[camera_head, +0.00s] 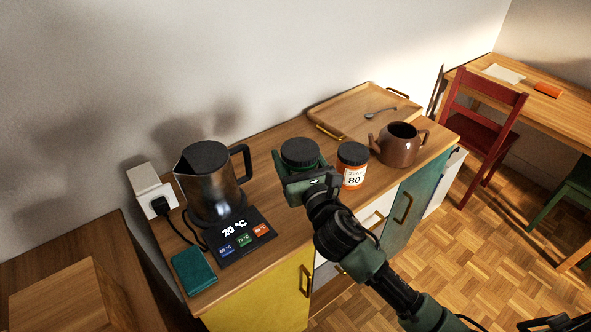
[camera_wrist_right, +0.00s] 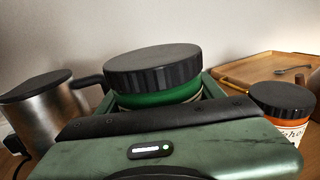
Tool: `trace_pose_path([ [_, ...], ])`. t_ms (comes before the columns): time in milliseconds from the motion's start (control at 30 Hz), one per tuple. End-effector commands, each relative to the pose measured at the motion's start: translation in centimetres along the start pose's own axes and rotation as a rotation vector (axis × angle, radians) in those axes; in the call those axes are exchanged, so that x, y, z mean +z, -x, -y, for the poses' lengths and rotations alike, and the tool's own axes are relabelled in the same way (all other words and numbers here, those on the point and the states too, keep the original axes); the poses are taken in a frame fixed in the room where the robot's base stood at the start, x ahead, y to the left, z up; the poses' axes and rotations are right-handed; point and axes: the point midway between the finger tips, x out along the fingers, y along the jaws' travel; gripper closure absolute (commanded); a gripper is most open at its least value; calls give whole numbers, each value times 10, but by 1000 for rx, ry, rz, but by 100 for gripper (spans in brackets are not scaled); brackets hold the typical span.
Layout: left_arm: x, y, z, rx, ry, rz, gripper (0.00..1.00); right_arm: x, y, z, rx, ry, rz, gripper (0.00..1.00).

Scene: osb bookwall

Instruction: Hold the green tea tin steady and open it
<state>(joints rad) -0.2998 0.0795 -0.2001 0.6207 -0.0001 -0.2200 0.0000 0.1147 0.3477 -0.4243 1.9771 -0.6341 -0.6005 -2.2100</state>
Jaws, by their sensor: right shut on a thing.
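The green tea tin (camera_head: 298,168) stands on the wooden counter with its black ridged lid (camera_head: 300,151) on top. My right gripper (camera_head: 306,186) is shut around the tin's body from the front, below the lid. In the right wrist view the green tin body (camera_wrist_right: 160,98) shows as a band between the black lid (camera_wrist_right: 152,66) and my gripper (camera_wrist_right: 160,115). The tin looks upright. Its lower part is hidden behind my gripper. My left gripper is not in view.
An orange jar with a black lid (camera_head: 353,172) stands close on the right, then a brown teapot (camera_head: 398,146). A wooden tray (camera_head: 345,106) with a spoon (camera_head: 380,112) lies behind. A kettle (camera_head: 209,186), its display base (camera_head: 243,238) and a teal box (camera_head: 194,271) are left.

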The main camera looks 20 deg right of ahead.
Motion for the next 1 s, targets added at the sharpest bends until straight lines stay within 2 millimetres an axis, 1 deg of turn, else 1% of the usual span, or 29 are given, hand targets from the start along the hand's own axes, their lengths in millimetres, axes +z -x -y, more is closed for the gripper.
trace_pose_path([
  [33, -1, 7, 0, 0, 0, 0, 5, 24, -1, 0, 3, 3, 10, 81],
  [100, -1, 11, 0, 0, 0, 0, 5, 44, 0, 0, 3, 3, 10, 81],
  [200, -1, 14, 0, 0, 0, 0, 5, 68, 0, 0, 1, 3, 7, 81],
  [300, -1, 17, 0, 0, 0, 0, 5, 87, 0, 0, 1, 1, 7, 81],
  [400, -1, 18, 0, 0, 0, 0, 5, 100, 0, 0, 0, 0, 5, 81],
  [500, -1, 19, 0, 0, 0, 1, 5, 108, 0, 0, 0, 0, 3, 81],
  [600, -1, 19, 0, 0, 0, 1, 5, 111, 0, 0, 1, 0, 1, 81],
  [867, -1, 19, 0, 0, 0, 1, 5, 112, 0, 0, 0, 0, 1, 81],
  [900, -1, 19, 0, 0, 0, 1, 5, 112, 0, 0, 0, 0, 1, 41],
  [967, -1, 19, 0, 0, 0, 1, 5, 112, 0, 0, 0, -1, 1, 58],
  [1000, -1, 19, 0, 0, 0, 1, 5, 112, 0, 0, 0, -1, 1, 69],
])
